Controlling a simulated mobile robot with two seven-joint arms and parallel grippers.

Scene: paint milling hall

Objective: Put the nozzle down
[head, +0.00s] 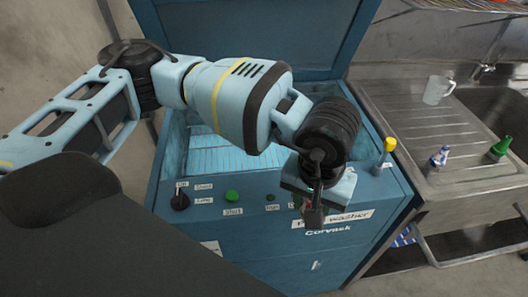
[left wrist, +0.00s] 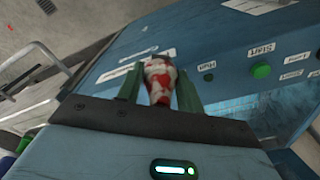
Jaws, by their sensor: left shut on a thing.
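My left gripper (head: 312,208) is in front of the blue washer's front panel, pointing down. In the left wrist view my left gripper (left wrist: 158,74) has its two green fingers closed around a red and white mottled nozzle (left wrist: 159,86), gripped between them. In the head view the nozzle is mostly hidden by the gripper, with only a bit of red showing. My right gripper is not in view.
The blue washer (head: 262,262) has its lid (head: 260,30) open over a grated basin (head: 210,158). At the right, a steel drainboard (head: 400,105) holds a clear mug (head: 438,89), a blue-and-white item (head: 440,156) and a green one (head: 500,148). A yellow knob (head: 390,145) sticks up between.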

